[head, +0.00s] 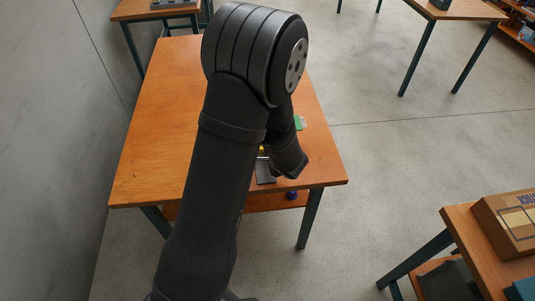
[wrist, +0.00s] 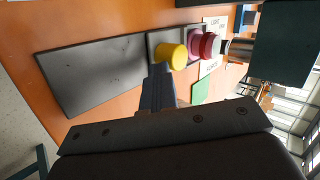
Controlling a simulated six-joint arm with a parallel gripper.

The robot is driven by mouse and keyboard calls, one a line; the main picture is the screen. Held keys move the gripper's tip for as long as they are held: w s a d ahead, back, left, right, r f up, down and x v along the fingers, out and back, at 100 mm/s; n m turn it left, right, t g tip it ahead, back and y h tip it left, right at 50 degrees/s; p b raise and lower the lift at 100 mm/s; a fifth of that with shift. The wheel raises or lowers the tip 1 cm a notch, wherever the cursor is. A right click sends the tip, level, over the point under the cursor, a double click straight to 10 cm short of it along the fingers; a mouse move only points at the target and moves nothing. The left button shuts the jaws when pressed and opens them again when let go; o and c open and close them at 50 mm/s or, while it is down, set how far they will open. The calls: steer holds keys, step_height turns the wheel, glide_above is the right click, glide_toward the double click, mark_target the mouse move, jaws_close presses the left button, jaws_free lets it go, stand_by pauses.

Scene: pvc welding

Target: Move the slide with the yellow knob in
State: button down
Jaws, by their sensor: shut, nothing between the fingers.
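The yellow knob (wrist: 171,56) stands on a grey slide fixture in the wrist view, and a bit of yellow (head: 262,149) shows beside my arm in the head view. A long dark grey plate (wrist: 92,72) extends left from the knob; its end (head: 265,174) also shows in the head view. Pinkish-red round parts (wrist: 204,45) sit just right of the knob. My gripper (wrist: 157,72) is shut and empty, its tips just below the knob in the picture. I cannot tell whether they touch it. In the head view my arm hides most of the fixture.
A metal cylinder (wrist: 238,49) and a large dark block (wrist: 284,42) stand to the right. The wooden table (head: 160,110) is mostly clear on its left side.

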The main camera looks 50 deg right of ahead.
steer(key=s+a, duration=0.1)
steer(key=s, duration=0.2)
steer(key=shift+a, duration=0.35)
steer(key=v, duration=1)
steer(key=shift+a, duration=0.2)
steer(key=x, duration=0.9)
steer(key=shift+w+d+f, duration=0.1)
steer(key=shift+d+f, duration=0.05)
steer(key=shift+f, duration=0.1)
steer(key=w, duration=0.1)
steer(key=w+d, duration=0.1)
steer(key=shift+w+d+f, duration=0.1)
steer(key=shift+w+d, duration=0.2)
steer(key=shift+d, duration=0.05)
steer(key=shift+w+d, duration=0.2)
steer(key=shift+w, duration=0.1)
